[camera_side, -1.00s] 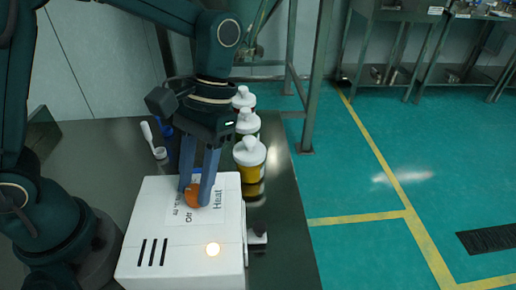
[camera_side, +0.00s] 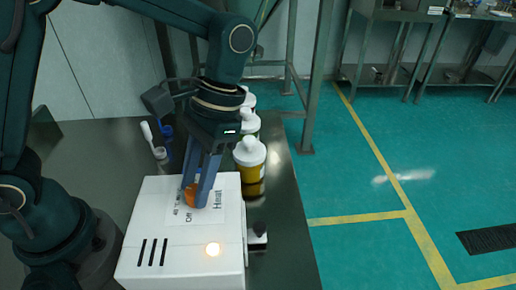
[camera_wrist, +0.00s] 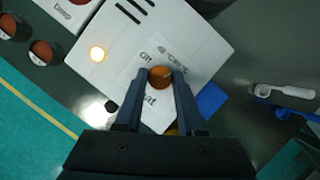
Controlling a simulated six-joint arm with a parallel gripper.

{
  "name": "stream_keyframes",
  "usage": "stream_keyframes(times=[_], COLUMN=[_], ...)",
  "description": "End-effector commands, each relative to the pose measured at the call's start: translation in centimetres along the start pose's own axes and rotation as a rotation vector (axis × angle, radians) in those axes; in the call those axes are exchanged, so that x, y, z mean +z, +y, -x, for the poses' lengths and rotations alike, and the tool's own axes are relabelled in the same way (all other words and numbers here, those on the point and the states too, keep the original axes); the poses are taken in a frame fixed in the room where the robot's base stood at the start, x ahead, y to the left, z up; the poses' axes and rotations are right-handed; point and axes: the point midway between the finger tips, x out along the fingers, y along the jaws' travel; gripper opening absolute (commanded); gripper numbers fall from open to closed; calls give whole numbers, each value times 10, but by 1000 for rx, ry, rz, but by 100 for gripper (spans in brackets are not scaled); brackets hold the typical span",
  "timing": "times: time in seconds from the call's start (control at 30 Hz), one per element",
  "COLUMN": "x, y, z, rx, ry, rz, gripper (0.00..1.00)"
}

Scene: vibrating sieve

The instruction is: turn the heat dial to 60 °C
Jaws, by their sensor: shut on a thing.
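The orange-brown heat dial (camera_side: 190,194) sits on top of the white box (camera_side: 150,222), by a label reading "Heat" and "Off". In the wrist view the dial (camera_wrist: 160,77) is between my fingertips. My gripper (camera_side: 199,200) points down and is shut on the dial, its blue fingers on either side of it. The fingers hide part of the dial in the side view. The printing around the dial is partly covered and too small to read fully, so the dial's setting cannot be told.
A lit round lamp (camera_side: 212,249) and dark slots are on the box top. Several white-capped bottles, one of them yellow-brown (camera_side: 249,168), stand behind it on the right. A white-handled tool (camera_side: 147,132) and a blue object (camera_side: 167,131) lie behind the box.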

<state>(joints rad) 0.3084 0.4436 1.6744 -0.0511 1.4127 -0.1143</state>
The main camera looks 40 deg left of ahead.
Motion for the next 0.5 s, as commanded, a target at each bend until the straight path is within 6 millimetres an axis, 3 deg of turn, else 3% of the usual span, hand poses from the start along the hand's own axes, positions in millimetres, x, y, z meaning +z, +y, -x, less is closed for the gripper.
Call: stream_keyframes(times=[0.03, 0.07, 0.1, 0.13, 0.5], x=[1, 1, 1, 1, 0], y=[0, 0, 0, 0, 0], z=[0, 0, 0, 0, 3], rx=[0, 0, 0, 0, 1], ry=[-4, -4, -4, -3, -1], rz=[1, 1, 1, 1, 1], gripper=[0, 46, 61, 68, 68])
